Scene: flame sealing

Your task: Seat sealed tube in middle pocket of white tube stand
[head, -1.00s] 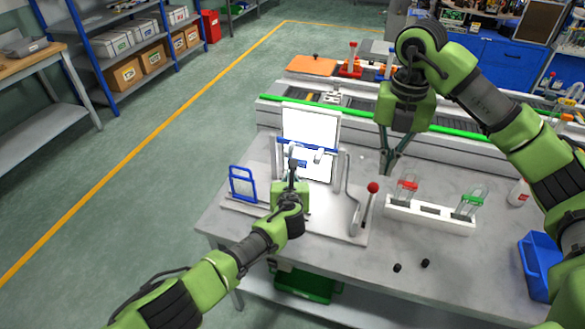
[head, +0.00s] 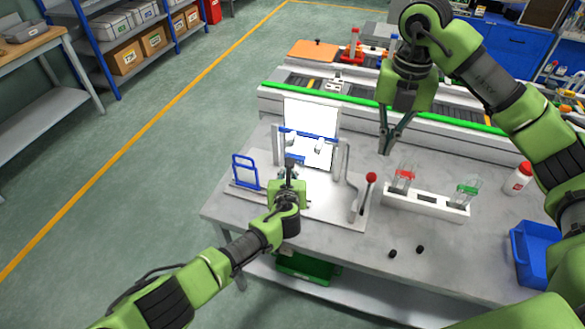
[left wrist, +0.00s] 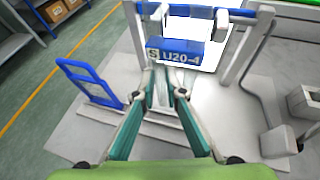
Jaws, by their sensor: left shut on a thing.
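My left gripper (left wrist: 162,88) is shut on a clear tube with a blue label block (left wrist: 180,52) reading "S LI20-4". The tube is in front of the sealing fixture's blue crossbar, above its light base plate; in the head view the left gripper (head: 290,173) partly hides it. The white tube stand (head: 427,213) is on the table to the right. It holds a red-marked tube (head: 403,178) at its left end and a green-marked tube (head: 466,193) at its right end; its middle pocket is empty. My right gripper (head: 387,150) hangs behind the stand's left end, its fingers meeting, apparently empty.
A red-knobbed lever (head: 370,178) stands between fixture and stand. A blue frame (head: 245,171) stands left of the left gripper. Two black caps (head: 420,249) lie in front of the stand. A blue bin (head: 535,255) and a white bottle (head: 522,177) are at the right.

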